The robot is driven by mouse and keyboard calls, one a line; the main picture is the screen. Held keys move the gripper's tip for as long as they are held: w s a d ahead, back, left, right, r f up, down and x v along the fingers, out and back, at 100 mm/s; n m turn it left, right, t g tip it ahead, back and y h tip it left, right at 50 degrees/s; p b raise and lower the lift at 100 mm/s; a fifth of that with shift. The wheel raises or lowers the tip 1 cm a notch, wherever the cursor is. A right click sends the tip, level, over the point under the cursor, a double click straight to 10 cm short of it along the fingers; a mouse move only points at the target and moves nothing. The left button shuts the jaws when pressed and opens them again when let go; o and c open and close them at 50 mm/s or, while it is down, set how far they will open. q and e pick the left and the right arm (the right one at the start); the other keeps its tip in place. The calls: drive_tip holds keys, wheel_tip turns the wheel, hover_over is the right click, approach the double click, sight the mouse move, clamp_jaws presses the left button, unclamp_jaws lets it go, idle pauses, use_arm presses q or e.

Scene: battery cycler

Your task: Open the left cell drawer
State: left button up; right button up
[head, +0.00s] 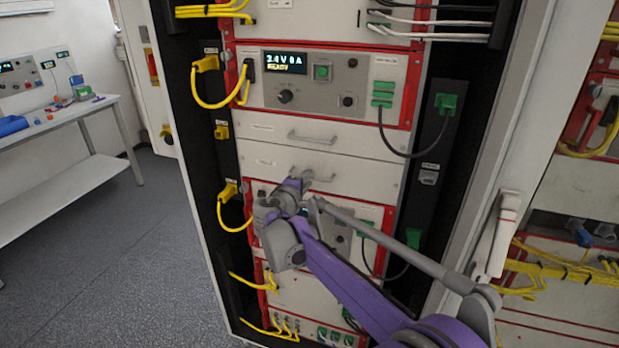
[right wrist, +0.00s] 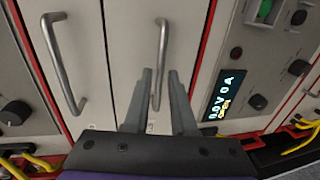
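Two flat grey drawers sit one above the other in the rack, the upper drawer (head: 370,140) and the lower drawer (head: 360,176). Both look shut. Their labels are too small to read, so I cannot tell which is the left cell drawer. My right gripper (head: 303,184) is at the lower drawer's handle (head: 322,178). In the right wrist view the fingers of this gripper (right wrist: 160,75) are apart, with the lower handle (right wrist: 162,50) between them. Contact is not clear. The upper handle (right wrist: 63,65) stands free to the left there. My left gripper is not in view.
An instrument panel (head: 330,85) with a lit display is above the drawers, and another panel (right wrist: 245,75) is below, partly behind my arm. Yellow cables (head: 215,103) and a green-plugged cable (head: 385,125) hang beside them. A white bench (head: 70,115) stands left across open floor.

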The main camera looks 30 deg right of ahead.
drive_tip(key=shift+x, duration=1.15)
clamp_jaws()
idle(0.6)
